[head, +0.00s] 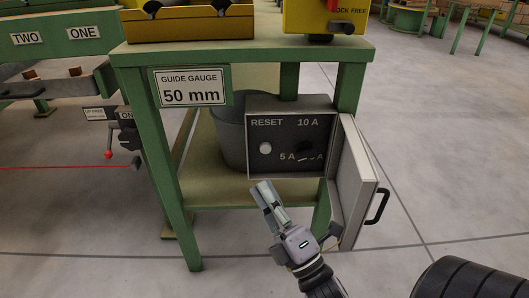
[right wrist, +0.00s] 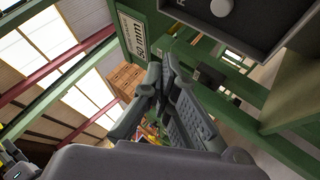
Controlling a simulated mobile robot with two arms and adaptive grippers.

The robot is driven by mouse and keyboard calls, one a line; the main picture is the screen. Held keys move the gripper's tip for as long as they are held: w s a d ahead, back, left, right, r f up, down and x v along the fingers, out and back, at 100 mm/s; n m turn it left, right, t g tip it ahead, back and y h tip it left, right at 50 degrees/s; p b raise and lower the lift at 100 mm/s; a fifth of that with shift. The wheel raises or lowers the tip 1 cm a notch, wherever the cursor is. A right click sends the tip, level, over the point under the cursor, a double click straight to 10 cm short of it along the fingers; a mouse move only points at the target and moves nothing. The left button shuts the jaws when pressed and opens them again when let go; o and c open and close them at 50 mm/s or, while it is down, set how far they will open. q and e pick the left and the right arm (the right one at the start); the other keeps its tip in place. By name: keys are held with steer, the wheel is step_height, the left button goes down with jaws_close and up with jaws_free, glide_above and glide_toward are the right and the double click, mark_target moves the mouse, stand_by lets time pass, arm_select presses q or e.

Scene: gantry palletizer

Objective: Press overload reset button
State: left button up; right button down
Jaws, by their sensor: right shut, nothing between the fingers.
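The overload box (head: 257,172) is mounted under the green table, with its grey door (head: 357,185) swung open to the right. Inside, a round white button (head: 265,148) sits below the word RESET, left of a dark dial with 10 A and 5 A marks. The button also shows at the top of the right wrist view (right wrist: 221,7). My right gripper (head: 263,187) is shut and empty. In the head view it appears just below the box, apart from the button. Its fingers show in the right wrist view (right wrist: 160,75). My left gripper is not in view.
The green table (head: 240,50) has a leg right behind the box. A GUIDE GAUGE 50 mm sign (head: 192,88) hangs at upper left. A grey bin (head: 228,135) stands on the lower shelf. The door's black handle (head: 377,206) juts out on the right. Floor is clear in front.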

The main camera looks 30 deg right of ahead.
steer(key=shift+w, duration=0.1)
steer(key=shift+w+d, duration=0.8)
steer(key=shift+w, duration=0.45)
steer(key=shift+w+d, duration=0.75)
steer(key=shift+w, duration=0.45)
steer(key=shift+w+d, duration=0.8)
steer(key=shift+w, duration=0.45)
steer(key=shift+w+d, duration=0.2)
steer(key=shift+w, duration=0.15)
steer(key=shift+w+d, duration=0.25)
steer(key=shift+w, duration=0.2)
steer(key=shift+s, duration=0.1)
steer(key=shift+s+a, duration=0.45)
steer(key=shift+s, duration=0.25)
steer(key=shift+s+p, duration=0.1)
steer(key=shift+p, duration=0.2)
steer(key=shift+s+a+p, duration=0.25)
steer(key=shift+s+a, duration=0.45)
steer(key=shift+s, duration=0.35)
steer(key=shift+s+a+p, duration=0.2)
steer(key=shift+s+a, duration=0.45)
steer(key=shift+s, duration=0.35)
